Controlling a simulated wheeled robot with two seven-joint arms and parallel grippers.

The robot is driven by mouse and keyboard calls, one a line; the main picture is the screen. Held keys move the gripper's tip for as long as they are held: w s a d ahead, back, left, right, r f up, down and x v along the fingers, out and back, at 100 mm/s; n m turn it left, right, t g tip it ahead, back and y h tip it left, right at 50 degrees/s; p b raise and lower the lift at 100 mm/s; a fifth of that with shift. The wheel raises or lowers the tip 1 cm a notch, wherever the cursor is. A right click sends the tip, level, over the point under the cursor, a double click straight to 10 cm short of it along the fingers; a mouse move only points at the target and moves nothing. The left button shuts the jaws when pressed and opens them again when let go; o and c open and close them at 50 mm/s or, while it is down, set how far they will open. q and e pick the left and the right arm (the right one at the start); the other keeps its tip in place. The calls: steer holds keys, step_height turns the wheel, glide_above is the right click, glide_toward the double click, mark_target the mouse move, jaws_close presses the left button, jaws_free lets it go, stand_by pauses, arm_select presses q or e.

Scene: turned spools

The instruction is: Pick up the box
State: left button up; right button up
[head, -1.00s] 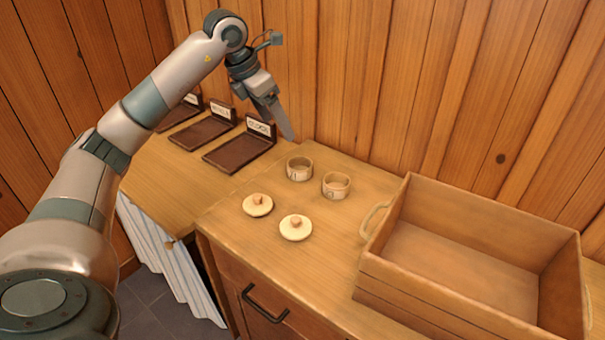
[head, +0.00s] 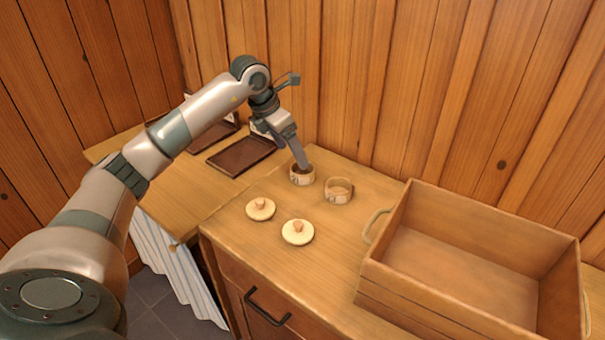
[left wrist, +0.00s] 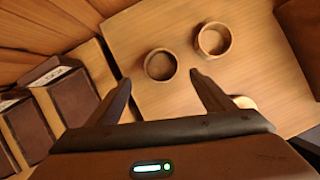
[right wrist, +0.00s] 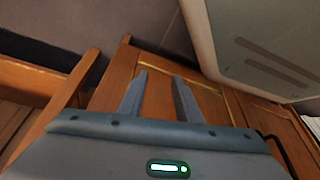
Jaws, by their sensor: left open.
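Two small round open wooden boxes stand upright on the cabinet top. The left box (head: 297,180) is partly hidden in the head view by a finger of my left gripper (head: 303,164). The right box (head: 338,191) stands beside it. In the left wrist view, the nearer box (left wrist: 160,65) lies just ahead of the open, empty fingers, roughly between them, and the other box (left wrist: 213,40) is to its right. Whether the fingers touch the box I cannot tell. My right gripper (right wrist: 160,77) has its fingers apart with nothing between, low before cabinet fronts.
Two pale knobbed lids (head: 260,209) (head: 297,232) lie in front of the boxes. A large empty wooden crate (head: 455,285) with side handles stands at right. Dark labelled trays (head: 241,155) are at back left. A plank wall rises behind.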

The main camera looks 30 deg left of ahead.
mark_target(302, 173)
arm_select(q)
steer(key=shift+x, duration=1.8)
arm_select(e)
steer(key=shift+w+a+r, duration=0.25)
steer(key=shift+w+a, duration=0.1)
steer(key=shift+a, duration=0.05)
arm_select(q)
steer(key=shift+w+d+f+p, duration=0.2)
steer(key=shift+f+p, duration=0.2)
steer(key=shift+p, duration=0.1)
steer(key=p+x, duration=0.1)
steer(key=x, duration=0.2)
steer(key=shift+w+d, duration=0.15)
steer(key=shift+w+f, duration=0.15)
steer(key=shift+f, duration=0.35)
arm_select(e)
steer(key=shift+w+a+r+t+y, duration=0.3)
steer(key=shift+w+a+r+t, duration=0.3)
steer(key=shift+a+t, duration=0.15)
arm_select(q)
steer(key=c, duration=1.1)
